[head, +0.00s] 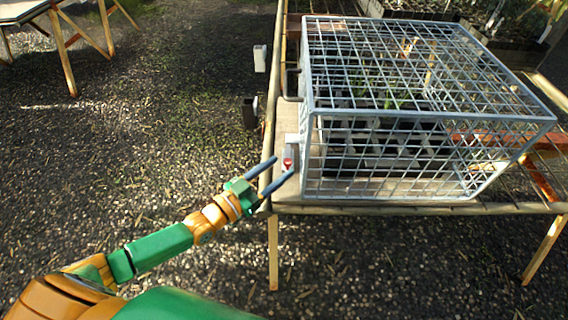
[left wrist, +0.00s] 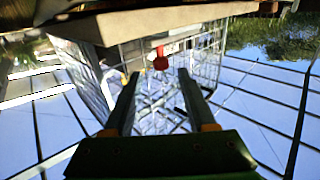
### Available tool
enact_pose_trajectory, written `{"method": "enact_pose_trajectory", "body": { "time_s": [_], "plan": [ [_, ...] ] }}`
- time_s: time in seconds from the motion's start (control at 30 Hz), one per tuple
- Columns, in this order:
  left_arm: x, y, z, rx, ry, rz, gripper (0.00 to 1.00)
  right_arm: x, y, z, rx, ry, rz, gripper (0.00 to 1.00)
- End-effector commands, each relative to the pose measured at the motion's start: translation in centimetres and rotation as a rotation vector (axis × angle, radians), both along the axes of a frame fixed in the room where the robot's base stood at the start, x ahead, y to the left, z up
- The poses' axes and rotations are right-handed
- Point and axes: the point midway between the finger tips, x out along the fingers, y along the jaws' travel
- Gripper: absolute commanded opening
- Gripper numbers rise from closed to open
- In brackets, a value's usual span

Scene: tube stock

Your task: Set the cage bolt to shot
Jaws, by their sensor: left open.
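The wire mesh cage (head: 420,115) stands on the bench. A red knob (head: 288,162) of the cage bolt sits on a pale grey mount (head: 292,148) at the cage's near left corner. My left gripper (head: 282,167) is open, its two dark fingers pointing at the knob from the left. In the left wrist view the red knob (left wrist: 161,61) shows just beyond and between the fingertips (left wrist: 158,75), with nothing held. I cannot tell whether the bolt is shot or drawn. My right gripper is not in view.
The bench's front rail (head: 390,210) runs below the cage. Trays of seedlings (head: 385,140) stand inside the cage. A dark box and a white box (head: 260,58) are by the bench's left edge. Gravel floor at left is clear up to another table (head: 60,15).

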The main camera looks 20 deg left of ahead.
Motion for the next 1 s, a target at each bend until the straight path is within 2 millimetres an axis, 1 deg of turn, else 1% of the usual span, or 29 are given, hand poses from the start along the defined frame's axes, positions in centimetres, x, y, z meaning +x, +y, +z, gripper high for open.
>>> {"method": "enact_pose_trajectory", "body": {
  "time_s": [0.03, 0.1, 0.2, 0.37, 0.4, 0.47, 0.5, 0.6, 1.0],
  "plan": [
    [0.7, -0.4, 0.0, -0.001, -0.003, 0.001, 0.57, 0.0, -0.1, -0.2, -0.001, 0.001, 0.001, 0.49],
    [1.4, -0.7, -0.1, 0.001, 0.000, 0.002, 0.57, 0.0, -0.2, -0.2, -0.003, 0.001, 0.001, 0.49],
    [1.8, -1.0, -0.1, 0.000, 0.001, 0.001, 0.57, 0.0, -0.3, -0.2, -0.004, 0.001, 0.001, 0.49],
    [1.8, -1.0, -0.1, 0.001, 0.003, 0.001, 0.57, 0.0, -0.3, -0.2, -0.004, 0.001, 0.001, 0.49],
    [1.8, -1.0, -0.1, 0.001, 0.003, 0.001, 0.51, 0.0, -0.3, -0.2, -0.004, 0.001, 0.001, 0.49],
    [1.8, -0.9, -0.1, 0.001, 0.003, 0.001, 0.35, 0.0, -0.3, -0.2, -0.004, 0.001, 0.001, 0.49],
    [1.7, -0.9, -0.1, 0.001, 0.003, 0.001, 0.24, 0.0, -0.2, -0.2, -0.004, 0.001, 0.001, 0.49],
    [1.7, -0.9, -0.1, 0.001, 0.003, 0.001, 0.00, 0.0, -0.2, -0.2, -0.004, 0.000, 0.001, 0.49],
    [1.7, -0.9, -0.2, 0.002, 0.003, 0.001, 0.00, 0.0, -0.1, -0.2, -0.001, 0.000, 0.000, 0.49]
  ]
}}
